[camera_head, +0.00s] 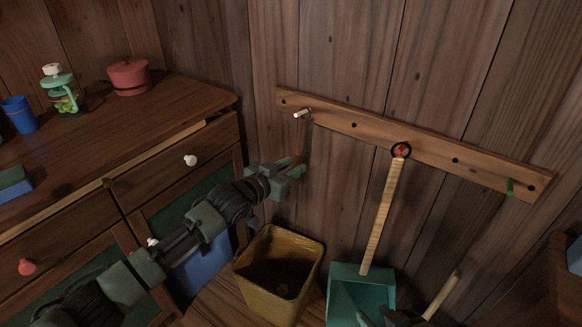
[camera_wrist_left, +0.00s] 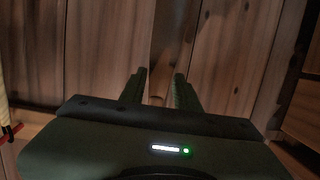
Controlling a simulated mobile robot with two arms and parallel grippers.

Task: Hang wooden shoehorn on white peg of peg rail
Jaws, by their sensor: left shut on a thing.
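The wooden shoehorn (camera_head: 301,143) is a thin brown strip, upright against the wall just below the white peg (camera_head: 302,114). My left gripper (camera_head: 293,171) is shut on its lower part. In the left wrist view the brown strip (camera_wrist_left: 164,50) stands between the two fingers (camera_wrist_left: 160,92). The shoehorn's top is beside the white peg at the left end of the peg rail (camera_head: 357,126); I cannot tell whether its loop is around the peg. A dark shape (camera_head: 392,318) at the bottom edge may be my right gripper; its jaws are unclear.
A green peg (camera_head: 510,187) is bare. A yellowish bin (camera_head: 262,300) stands below my left gripper. A wooden cabinet (camera_head: 170,110) is at left.

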